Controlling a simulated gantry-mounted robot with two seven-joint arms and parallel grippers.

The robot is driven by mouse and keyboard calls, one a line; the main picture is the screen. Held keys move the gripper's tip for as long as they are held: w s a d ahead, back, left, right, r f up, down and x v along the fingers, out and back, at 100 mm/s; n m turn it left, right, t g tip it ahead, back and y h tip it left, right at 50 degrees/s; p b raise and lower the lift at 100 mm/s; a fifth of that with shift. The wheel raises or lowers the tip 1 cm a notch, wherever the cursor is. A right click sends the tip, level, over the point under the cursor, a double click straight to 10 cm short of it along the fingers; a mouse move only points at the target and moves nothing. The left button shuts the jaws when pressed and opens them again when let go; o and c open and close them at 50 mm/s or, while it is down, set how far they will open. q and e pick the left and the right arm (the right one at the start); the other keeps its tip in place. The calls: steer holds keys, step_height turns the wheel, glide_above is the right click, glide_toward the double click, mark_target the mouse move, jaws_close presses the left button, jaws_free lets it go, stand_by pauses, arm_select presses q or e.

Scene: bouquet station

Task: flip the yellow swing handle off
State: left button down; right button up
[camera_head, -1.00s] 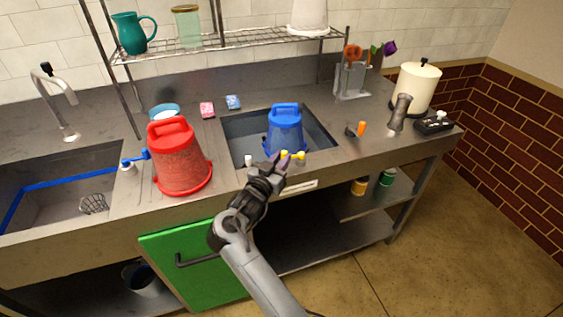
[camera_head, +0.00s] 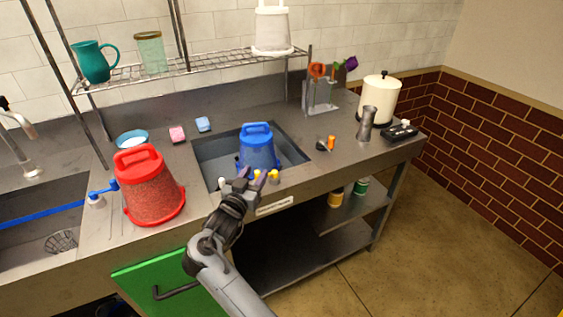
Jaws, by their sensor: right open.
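The yellow swing handle (camera_head: 273,177) is a small yellow piece at the front rim of the middle sink, in front of the blue bucket-shaped container (camera_head: 259,150). My right gripper (camera_head: 252,179) is at the front edge of the counter, with its open fingertips close beside the handle's left part. The fingers partly cover the handle, and I cannot tell whether they touch it. My left gripper is not in view.
A red container (camera_head: 148,188) and a blue handle (camera_head: 103,188) stand left of the sink (camera_head: 211,160). A white knob (camera_head: 222,183) is just left of my gripper. A green door (camera_head: 172,272) is below. The counter's right side holds a grey cylinder (camera_head: 367,122).

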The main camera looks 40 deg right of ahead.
step_height(320, 180, up, 3)
steer(key=shift+s+d+r+p, duration=0.1)
steer(key=shift+s+d+p, duration=0.05)
steer(key=shift+p, duration=0.45)
steer(key=s+d+r+p, duration=0.3)
steer(key=s+d+r, duration=0.3)
steer(key=s, duration=0.3)
steer(key=shift+s+r+p, duration=0.15)
steer(key=shift+s+p, duration=0.15)
steer(key=shift+p, duration=0.05)
